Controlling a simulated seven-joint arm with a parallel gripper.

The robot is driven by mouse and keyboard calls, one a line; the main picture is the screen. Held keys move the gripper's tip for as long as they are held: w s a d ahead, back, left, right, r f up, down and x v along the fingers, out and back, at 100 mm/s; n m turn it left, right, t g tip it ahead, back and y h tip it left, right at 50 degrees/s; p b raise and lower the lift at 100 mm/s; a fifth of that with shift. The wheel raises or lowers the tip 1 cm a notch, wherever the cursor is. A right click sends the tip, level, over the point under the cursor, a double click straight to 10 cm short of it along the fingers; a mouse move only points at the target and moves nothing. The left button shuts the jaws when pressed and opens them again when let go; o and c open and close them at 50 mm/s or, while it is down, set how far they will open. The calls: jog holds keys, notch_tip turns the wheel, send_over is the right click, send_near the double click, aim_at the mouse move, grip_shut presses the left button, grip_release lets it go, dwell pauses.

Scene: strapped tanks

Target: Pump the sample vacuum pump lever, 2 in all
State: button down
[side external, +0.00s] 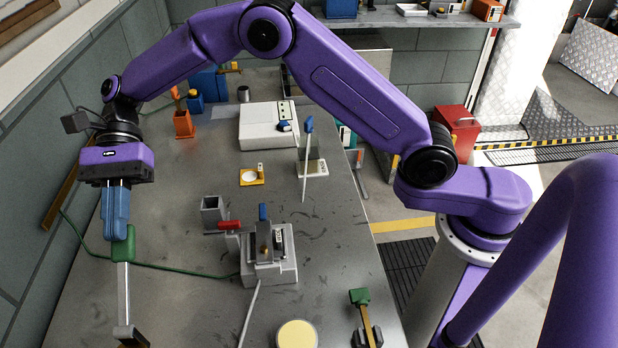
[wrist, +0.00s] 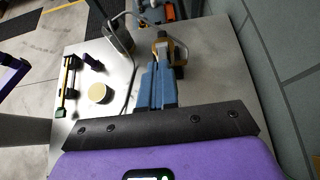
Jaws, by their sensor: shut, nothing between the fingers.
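A lever with a green grip (side external: 124,245) on a grey upright bar (side external: 124,290) stands at the left of the bench in the side view. Its dark base at the lower left is partly cut off by the frame edge. My gripper (side external: 116,237) points down at the green grip with its blue fingers shut and nothing between them. The fingertips overlap the top of the grip in the picture; I cannot tell whether they touch. In the wrist view my gripper (wrist: 155,76) is close to a brass-coloured part (wrist: 171,50). No readable label identifies the pump.
A grey device (side external: 270,265) with red and blue handles stands mid-bench. A blue-tipped lever (side external: 307,150) is behind it. A cream disc (side external: 296,335) and another green-gripped lever (side external: 360,298) are at the front. A green cable (side external: 160,266) crosses the bench. The wall is close on the left.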

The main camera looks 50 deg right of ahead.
jog(key=shift+r, duration=0.1)
jog(key=shift+s+a+r, duration=0.2)
jog(key=shift+a+r, duration=0.05)
jog(key=shift+r, duration=0.2)
jog(key=v, duration=0.7)
jog(key=shift+s, duration=0.1)
dwell(0.6)
jog(key=s+d+f+n+t+h, duration=0.2)
jog(key=s+d+n, duration=0.5)
jog(key=s+d, duration=0.2)
jog(key=s+d+f+n+t+h, duration=0.2)
jog(key=s+d+n+t+h, duration=0.1)
jog(key=s+d+n, duration=0.4)
jog(key=s+d+f+n+t+h, duration=0.2)
jog(key=s+d+n, duration=0.5)
jog(key=s+d, duration=0.5)
jog(key=d+t, duration=0.1)
jog(key=d, duration=0.3)
jog(key=shift+s+d+f+n+h, duration=0.25)
jog(key=shift+s+d+n+h, duration=0.05)
jog(key=shift+s+d+h, duration=0.1)
